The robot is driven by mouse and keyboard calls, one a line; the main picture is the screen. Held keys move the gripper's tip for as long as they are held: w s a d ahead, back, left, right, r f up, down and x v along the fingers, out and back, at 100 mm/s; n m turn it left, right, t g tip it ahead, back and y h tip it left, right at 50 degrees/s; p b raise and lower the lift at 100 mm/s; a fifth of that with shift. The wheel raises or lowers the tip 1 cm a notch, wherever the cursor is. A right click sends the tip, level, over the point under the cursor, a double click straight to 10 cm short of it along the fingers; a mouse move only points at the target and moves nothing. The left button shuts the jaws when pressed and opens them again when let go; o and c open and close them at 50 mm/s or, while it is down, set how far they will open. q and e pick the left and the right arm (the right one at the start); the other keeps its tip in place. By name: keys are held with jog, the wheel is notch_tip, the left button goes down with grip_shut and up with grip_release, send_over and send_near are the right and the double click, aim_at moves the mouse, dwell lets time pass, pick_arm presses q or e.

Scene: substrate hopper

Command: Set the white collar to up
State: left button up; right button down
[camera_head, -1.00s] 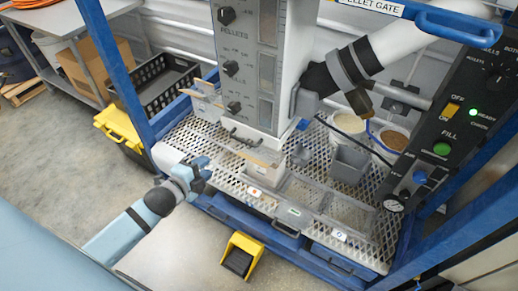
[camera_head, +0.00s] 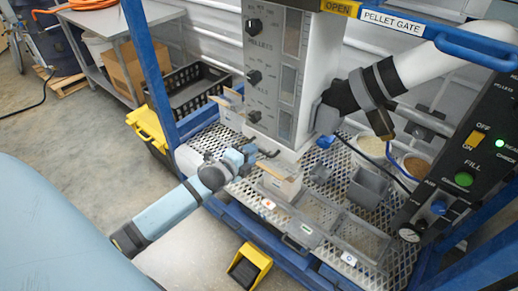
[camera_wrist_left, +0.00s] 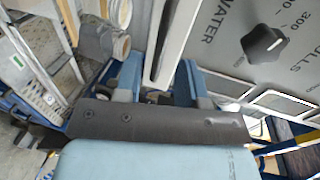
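I cannot make out for certain which part is the white collar. The grey-and-white hopper (camera_head: 277,75) stands over the mesh tray, with black knobs on its front. My left gripper (camera_head: 247,156) is at the left of the hopper's lower front edge, above the mesh. In the left wrist view its two blue fingers (camera_wrist_left: 160,82) stand apart, with nothing clearly held between them. A white-edged bar (camera_wrist_left: 168,45) of the equipment runs down toward the gap. A pale ringed cylinder (camera_wrist_left: 118,45) shows left of the fingers.
Grey bins (camera_head: 367,185) stand on the mesh tray (camera_head: 240,187). A control panel (camera_head: 470,150) is at the right. Blue frame posts (camera_head: 150,65) flank the hopper; a yellow pedal (camera_head: 250,265) is on the floor.

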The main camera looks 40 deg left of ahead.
pick_arm(q)
jog(key=shift+x, duration=2.2)
jog(key=shift+c, duration=0.3)
grip_shut()
